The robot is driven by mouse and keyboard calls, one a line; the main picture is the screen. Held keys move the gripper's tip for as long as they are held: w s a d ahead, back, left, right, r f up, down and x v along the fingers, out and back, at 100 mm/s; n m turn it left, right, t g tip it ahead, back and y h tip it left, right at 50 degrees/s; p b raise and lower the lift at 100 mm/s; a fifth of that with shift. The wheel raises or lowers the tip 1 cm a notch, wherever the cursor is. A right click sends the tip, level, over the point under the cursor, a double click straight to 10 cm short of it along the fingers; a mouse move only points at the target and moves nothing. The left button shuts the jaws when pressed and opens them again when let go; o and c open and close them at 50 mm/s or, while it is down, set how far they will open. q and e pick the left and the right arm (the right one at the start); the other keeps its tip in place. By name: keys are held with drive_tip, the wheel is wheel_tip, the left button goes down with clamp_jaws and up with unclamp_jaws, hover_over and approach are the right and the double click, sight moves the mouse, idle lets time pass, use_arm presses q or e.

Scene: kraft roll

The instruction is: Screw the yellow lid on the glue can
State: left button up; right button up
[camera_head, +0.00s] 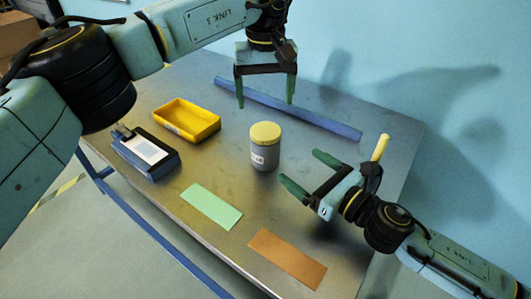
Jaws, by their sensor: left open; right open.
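The glue can (265,158) is a grey cylinder with a white label, standing upright on the metal table. The yellow lid (265,132) sits on top of the can; I cannot tell how tightly. My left gripper (266,105) is open and empty, above and behind the can, with its green fingers pointing down. My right gripper (303,172) is open and empty to the right of the can, with its fingers pointing left toward it and apart from it.
A yellow tray (208,124) and a dark blue device with a white face (147,150) stand at the left. A green sheet (211,206) and a brown sheet (287,258) lie in front. A blue bar (290,108) runs along the back. A yellow stick-like thing (380,147) shows behind my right gripper.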

sight(265, 139)
drive_tip(key=x, duration=1.3)
drive_tip(key=shift+w+a, duration=0.15)
